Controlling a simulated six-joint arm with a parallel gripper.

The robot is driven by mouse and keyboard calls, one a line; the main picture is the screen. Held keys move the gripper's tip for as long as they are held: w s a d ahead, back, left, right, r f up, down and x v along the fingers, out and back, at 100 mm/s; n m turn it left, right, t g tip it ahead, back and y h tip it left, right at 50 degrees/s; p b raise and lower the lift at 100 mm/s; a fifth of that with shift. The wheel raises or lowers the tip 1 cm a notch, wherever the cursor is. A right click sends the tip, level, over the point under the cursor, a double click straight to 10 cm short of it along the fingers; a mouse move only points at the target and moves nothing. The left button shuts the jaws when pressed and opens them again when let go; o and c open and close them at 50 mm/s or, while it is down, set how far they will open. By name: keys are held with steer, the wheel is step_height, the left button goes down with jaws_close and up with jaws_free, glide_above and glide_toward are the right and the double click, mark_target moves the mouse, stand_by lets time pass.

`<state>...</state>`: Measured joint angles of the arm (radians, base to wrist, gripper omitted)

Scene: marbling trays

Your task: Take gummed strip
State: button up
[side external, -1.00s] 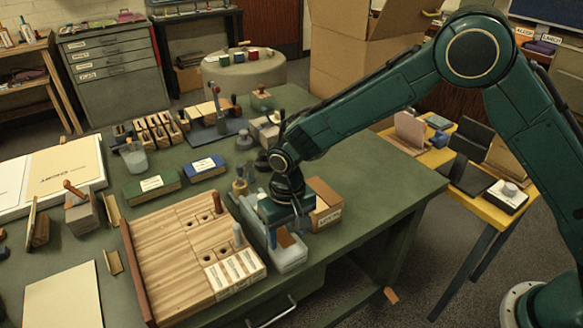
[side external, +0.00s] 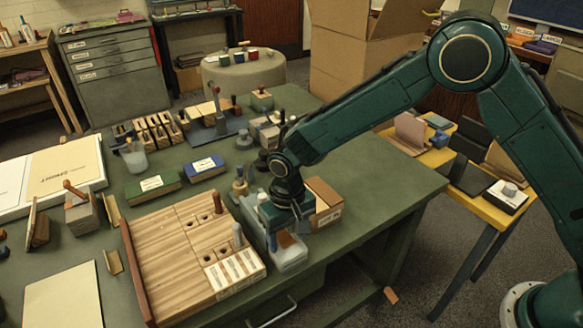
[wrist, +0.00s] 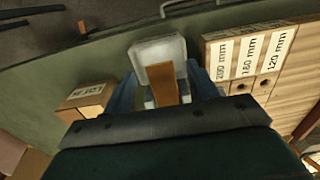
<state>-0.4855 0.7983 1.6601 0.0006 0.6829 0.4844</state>
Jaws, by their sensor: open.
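The gummed strip seems to be the brown piece (wrist: 163,82) in the middle of the wrist view. It stands up from a pale translucent tray (wrist: 157,49) and reaches in between the fingers. My gripper (wrist: 167,101) is open over the tray, with a finger on each side of the strip. In the side view my gripper (side external: 286,232) hangs low at the tray (side external: 291,259), with a small brown part of the strip (side external: 286,240) showing. Whether the fingers touch the strip cannot be told.
A wooden block (side external: 190,262) with labels reading 200, 160 and 120 mm stands close beside the tray. A cardboard box (side external: 325,203) sits on the other side. A bottle-like item (side external: 240,184) stands behind. The bench's right part (side external: 385,185) is clear.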

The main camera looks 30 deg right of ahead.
steer(key=shift+f, duration=0.2)
stand_by(0.3)
steer(key=shift+c, duration=0.5)
steer(key=c, duration=1)
